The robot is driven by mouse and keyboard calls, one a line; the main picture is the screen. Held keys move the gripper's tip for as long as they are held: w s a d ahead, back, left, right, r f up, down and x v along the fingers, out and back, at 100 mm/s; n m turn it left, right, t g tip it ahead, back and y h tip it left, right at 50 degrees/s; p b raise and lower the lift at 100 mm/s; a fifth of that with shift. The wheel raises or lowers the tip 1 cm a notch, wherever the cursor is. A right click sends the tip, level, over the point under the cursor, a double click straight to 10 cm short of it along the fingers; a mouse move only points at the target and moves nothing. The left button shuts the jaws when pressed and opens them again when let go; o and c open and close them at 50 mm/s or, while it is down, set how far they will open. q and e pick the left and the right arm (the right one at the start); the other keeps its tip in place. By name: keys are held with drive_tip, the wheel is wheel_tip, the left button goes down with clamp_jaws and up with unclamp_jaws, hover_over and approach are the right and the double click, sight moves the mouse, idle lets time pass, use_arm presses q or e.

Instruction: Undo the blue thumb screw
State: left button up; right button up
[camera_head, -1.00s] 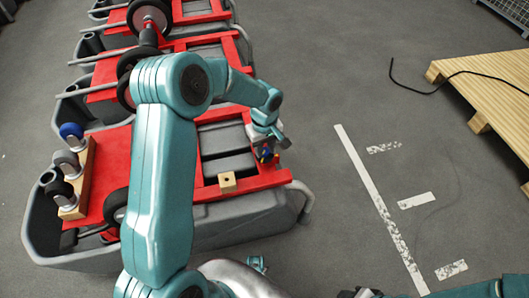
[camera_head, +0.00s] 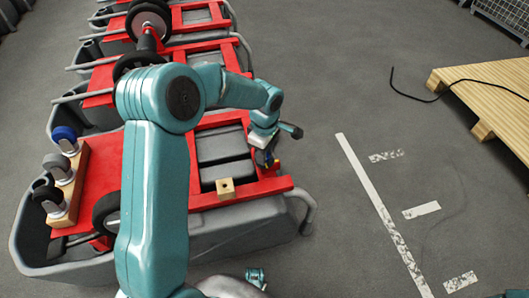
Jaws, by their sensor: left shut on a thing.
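My left arm comes in from the lower left and bends over the nearest red-framed tank. My left gripper (camera_head: 267,157) points down at the right end of the red frame and is shut on the blue thumb screw (camera_head: 269,154). Only a small blue patch of the screw shows between the fingers, so its lower part and seat are hidden.
The nearest grey tank (camera_head: 150,252) carries a red frame (camera_head: 270,187) and a wooden block (camera_head: 226,188) with a dark hole. Wheels on a wooden strip (camera_head: 82,172) stand at left. More tanks lie behind. A wooden pallet (camera_head: 490,90) is at right, with open floor between.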

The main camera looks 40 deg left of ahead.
use_arm(q)
drive_tip(key=shift+s+f, duration=0.1)
drive_tip(key=shift+f, duration=0.05)
drive_tip(key=o, duration=1.1)
drive_tip(key=shift+c, duration=0.2)
wheel_tip(320, 180, up, 16)
drive_tip(key=p, duration=0.4)
drive_tip(key=shift+r+p, duration=0.2)
drive_tip(key=shift+p, duration=0.15)
